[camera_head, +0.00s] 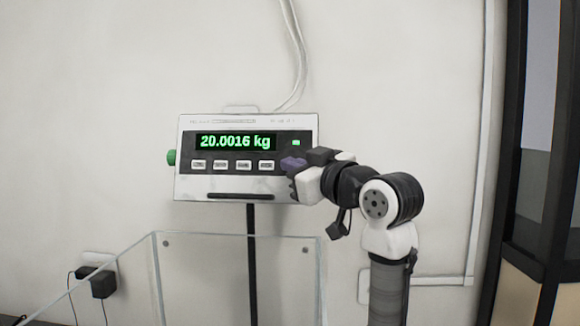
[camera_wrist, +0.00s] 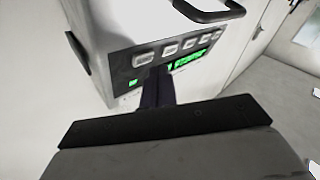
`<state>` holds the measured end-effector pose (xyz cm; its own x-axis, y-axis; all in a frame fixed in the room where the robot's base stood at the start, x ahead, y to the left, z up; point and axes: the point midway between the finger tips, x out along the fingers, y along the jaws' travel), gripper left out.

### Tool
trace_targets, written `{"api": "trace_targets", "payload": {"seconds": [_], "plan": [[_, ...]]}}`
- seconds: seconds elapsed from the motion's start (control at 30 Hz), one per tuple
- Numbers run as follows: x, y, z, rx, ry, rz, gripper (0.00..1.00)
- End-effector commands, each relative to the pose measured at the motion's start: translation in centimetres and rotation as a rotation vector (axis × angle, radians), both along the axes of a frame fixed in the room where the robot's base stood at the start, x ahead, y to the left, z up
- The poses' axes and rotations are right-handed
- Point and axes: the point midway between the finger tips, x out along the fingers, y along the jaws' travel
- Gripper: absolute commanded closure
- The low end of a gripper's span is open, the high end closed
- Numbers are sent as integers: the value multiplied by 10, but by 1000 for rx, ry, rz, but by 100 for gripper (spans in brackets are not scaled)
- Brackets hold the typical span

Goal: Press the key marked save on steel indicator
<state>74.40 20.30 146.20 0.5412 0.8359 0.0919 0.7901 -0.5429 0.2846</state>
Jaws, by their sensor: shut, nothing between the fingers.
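The steel indicator (camera_head: 190,123) is a box on a dark post, with a green display reading 20.0016 kg. A row of several pale keys (camera_head: 221,165) runs below the display; their labels are too small to read. My gripper (camera_head: 290,163) is shut and empty at the right end of this row, in front of the panel. It hides whatever lies there. In the wrist view the indicator (camera_wrist: 100,25) appears upside down, and the shut fingertips (camera_wrist: 158,75) are close to the key nearest the small green light (camera_wrist: 133,83). I cannot tell whether they touch.
A clear-walled box (camera_head: 200,236) stands below the indicator. A handle bar (camera_head: 240,196) sticks out under the keys. A wall socket with a black plug (camera_head: 102,284) is at lower left, and a dark frame (camera_head: 535,200) stands at right.

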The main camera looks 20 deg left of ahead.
Motion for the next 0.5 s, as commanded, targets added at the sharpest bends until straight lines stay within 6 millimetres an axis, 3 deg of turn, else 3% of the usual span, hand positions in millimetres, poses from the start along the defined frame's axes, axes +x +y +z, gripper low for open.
{"api": "trace_targets", "payload": {"seconds": [0.5], "plan": [[8, 2, -2, 1, 1, 0, 100]]}}
